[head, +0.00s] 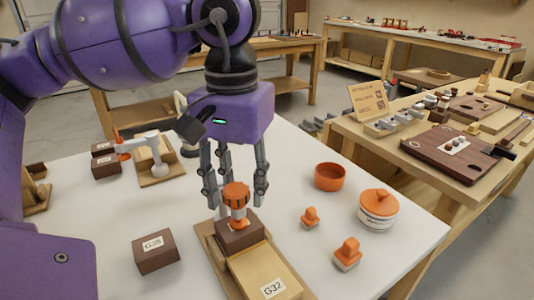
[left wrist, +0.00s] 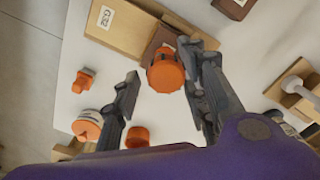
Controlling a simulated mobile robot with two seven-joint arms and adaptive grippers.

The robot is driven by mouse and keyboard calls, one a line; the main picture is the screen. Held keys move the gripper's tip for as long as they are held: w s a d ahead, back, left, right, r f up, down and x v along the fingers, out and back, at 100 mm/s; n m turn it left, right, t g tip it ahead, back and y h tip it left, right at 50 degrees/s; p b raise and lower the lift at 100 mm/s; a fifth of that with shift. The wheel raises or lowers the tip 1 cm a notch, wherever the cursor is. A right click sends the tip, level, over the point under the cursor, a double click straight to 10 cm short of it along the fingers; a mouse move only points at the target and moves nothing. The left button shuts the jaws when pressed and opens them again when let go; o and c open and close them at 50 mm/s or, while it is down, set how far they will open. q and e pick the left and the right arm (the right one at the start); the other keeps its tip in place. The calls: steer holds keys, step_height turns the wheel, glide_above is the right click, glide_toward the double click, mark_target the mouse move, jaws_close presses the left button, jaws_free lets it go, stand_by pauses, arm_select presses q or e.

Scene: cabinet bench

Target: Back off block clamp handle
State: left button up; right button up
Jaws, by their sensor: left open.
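In the left wrist view the handle (left wrist: 166,76) lies between the open fingers (left wrist: 163,66), nearer the right-hand ones. Whether any finger touches it, I cannot tell. My right gripper is not in view.
A loose brown block (head: 156,251) lies to the left. An orange bowl (head: 330,177), an orange-lidded jar (head: 378,209) and two small orange-topped pieces (head: 346,254) stand to the right. Another fixture with a grey lever (head: 155,160) is at the back left. White tabletop (head: 110,220) is clear between.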

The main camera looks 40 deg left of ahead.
arm_select(q)
steer(key=shift+f, duration=0.1)
steer(key=shift+c, duration=0.2)
jaws_close()
steer(key=shift+n, duration=0.4)
